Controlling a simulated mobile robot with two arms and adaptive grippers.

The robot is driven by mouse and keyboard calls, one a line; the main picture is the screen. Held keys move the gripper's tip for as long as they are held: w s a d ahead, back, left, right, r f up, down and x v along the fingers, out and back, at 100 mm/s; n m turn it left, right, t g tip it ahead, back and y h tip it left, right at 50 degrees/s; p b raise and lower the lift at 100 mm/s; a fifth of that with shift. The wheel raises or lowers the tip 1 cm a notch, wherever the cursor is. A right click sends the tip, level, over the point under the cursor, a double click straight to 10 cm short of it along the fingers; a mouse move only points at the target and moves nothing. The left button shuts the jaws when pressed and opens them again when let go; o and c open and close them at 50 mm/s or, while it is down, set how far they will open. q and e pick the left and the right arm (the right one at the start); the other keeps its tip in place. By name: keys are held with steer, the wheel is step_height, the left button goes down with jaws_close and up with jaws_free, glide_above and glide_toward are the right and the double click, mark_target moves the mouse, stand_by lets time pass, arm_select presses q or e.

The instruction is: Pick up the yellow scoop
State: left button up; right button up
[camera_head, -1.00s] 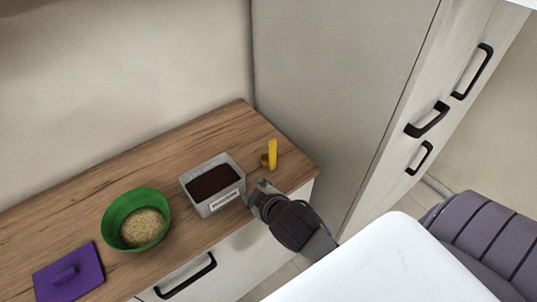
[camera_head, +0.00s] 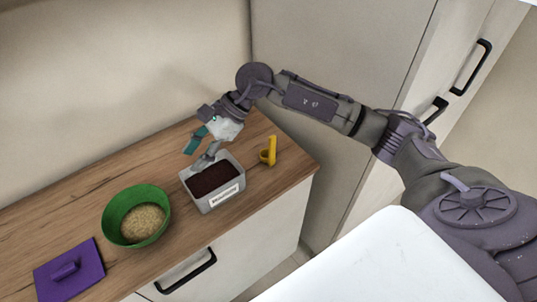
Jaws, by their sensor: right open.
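The yellow scoop (camera_head: 272,151) stands on the wooden counter (camera_head: 100,190), right of the grey container, with its handle pointing up. My right gripper (camera_head: 199,151) is open, above the back edge of the grey container (camera_head: 213,183), left of the scoop and apart from it. Its fingers point down and to the left. One finger overlaps the container's back rim in the picture; I cannot tell whether they touch. The container holds a dark brown fill and has a white label. My left gripper is not in view.
A green bowl (camera_head: 115,215) with pale grain stands left of the container. A purple lid (camera_head: 82,277) with a handle lies at the front left. A tall cabinet (camera_head: 330,50) stands right of the counter. The counter around the scoop is clear.

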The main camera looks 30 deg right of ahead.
steer(key=w+d+n+h, duration=0.15)
steer(key=d+h, duration=0.45)
steer(key=d, duration=0.7)
steer(key=r+g+h, duration=0.1)
steer(key=h, duration=0.2)
glide_above(274, 136)
steer(key=shift+r+m, duration=0.2)
steer(key=shift+m, duration=0.15)
step_height(274, 136, down, 8)
steer(key=shift+r+p, duration=0.1)
steer(key=shift+p, duration=0.95)
steer(key=f+p, duration=0.1)
steer(key=f, duration=0.1)
steer(key=f+p, duration=0.1)
steer(key=f, duration=0.1)
steer(key=shift+a+f+p, duration=0.2)
steer(key=shift+f+p, duration=0.1)
steer(key=shift+f, duration=0.6)
steer(key=shift+w, duration=0.1)
jaws_close()
